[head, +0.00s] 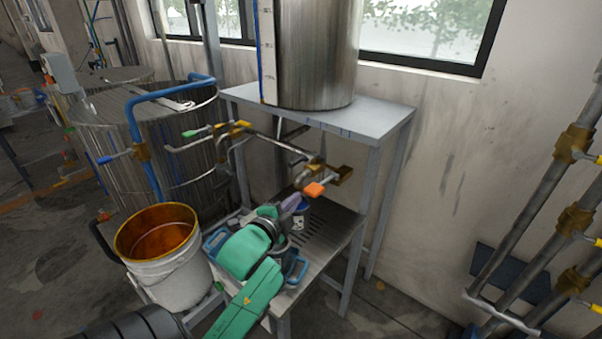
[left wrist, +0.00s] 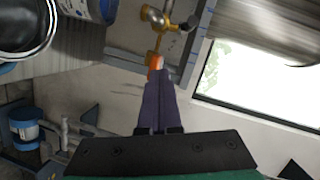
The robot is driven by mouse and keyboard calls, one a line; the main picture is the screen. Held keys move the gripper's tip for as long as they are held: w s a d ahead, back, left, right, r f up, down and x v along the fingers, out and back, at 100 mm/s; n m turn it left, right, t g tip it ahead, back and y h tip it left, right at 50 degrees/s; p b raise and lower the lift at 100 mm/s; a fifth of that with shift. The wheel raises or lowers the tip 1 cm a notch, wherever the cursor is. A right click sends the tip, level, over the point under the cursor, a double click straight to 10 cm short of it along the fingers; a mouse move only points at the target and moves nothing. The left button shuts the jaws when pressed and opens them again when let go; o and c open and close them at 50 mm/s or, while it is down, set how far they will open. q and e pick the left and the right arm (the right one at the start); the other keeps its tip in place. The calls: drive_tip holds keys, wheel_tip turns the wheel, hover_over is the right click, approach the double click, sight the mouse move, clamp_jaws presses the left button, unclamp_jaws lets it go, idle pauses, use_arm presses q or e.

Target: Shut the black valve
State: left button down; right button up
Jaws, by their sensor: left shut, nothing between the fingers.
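Brass valves sit on the pipe by the steel stand. One valve has an orange handle (head: 314,189), another a green handle (head: 190,134). A dark, narrow piece (head: 322,147) shows behind the orange-handled valve; I cannot tell whether it is a black valve handle. My left gripper (head: 297,203) has purple fingers, shut and empty, just below and left of the orange handle. In the left wrist view, the closed fingers (left wrist: 160,100) point at the orange handle (left wrist: 154,62), close to it; contact cannot be told. My right gripper is not in view.
A steel tank (head: 310,55) stands on the stand's top shelf (head: 375,118). A white bucket (head: 175,275) with brown contents is left of my arm. Pipes with yellow-handled valves (head: 574,143) run at the right.

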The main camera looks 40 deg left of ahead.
use_arm(q)
drive_tip(key=shift+m+t, duration=0.7)
drive_tip(key=shift+t, duration=0.1)
wheel_tip(320, 180, up, 4)
drive_tip(key=shift+w+a, duration=0.1)
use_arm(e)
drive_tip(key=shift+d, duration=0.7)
use_arm(q)
drive_tip(key=p, duration=0.3)
approach(304, 159)
drive_tip(key=w+d, duration=0.1)
drive_tip(key=w+d+r, duration=0.1)
drive_tip(key=w, duration=0.1)
drive_tip(key=w+d, duration=0.1)
drive_tip(key=w, duration=0.1)
drive_tip(key=shift+w+d+r, duration=0.2)
drive_tip(key=shift+d, duration=0.1)
drive_tip(key=a, duration=0.2)
drive_tip(key=a+f+p, duration=0.1)
drive_tip(key=a, duration=0.1)
drive_tip(key=shift+s+f, duration=0.1)
drive_tip(key=shift+s, duration=0.1)
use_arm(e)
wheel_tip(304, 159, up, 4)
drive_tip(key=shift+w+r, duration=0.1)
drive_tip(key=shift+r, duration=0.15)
use_arm(q)
drive_tip(key=shift+w+d, duration=0.1)
